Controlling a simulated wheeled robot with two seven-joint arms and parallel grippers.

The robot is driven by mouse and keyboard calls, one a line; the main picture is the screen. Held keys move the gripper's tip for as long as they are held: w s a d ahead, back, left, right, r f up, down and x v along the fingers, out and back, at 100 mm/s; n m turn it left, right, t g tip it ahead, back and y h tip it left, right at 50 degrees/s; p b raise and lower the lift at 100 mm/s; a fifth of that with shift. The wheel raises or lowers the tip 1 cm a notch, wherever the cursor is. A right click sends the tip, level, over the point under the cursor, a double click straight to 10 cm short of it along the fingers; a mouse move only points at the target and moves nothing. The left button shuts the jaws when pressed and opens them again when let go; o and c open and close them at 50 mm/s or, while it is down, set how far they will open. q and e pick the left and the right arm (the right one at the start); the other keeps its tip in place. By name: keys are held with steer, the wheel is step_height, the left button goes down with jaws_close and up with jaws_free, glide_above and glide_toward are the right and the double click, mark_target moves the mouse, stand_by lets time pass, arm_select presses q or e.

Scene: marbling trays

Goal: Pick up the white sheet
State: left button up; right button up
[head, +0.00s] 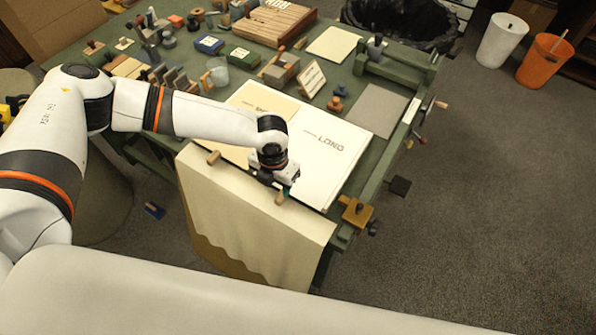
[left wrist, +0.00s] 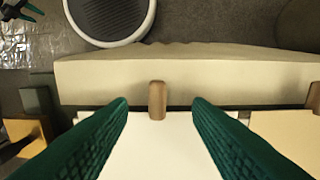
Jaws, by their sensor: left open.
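A wooden peg (left wrist: 157,100) shows between the fingertips, at the sheet's edge. I cannot tell the height of the fingertips above the sheet. My arm and wrist hide part of the sheet in the head view. My right gripper is not in view.
A cream sheet (head: 240,225) hangs over the bench's near edge. A smaller cream sheet (head: 262,98) lies left of the white one, a grey board (head: 376,110) to its right. A brass block (head: 357,212) sits at the near right corner. Stamps and blocks crowd the back left.

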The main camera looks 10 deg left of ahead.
mark_target(279, 198)
arm_select(q)
steer(key=shift+f, duration=0.75)
step_height(279, 198, down, 4)
steer(key=shift+d+f+p, duration=0.15)
steer(key=shift+p, duration=0.75)
steer(key=shift+f, duration=0.45)
steer(key=c, duration=0.3)
jaws_close()
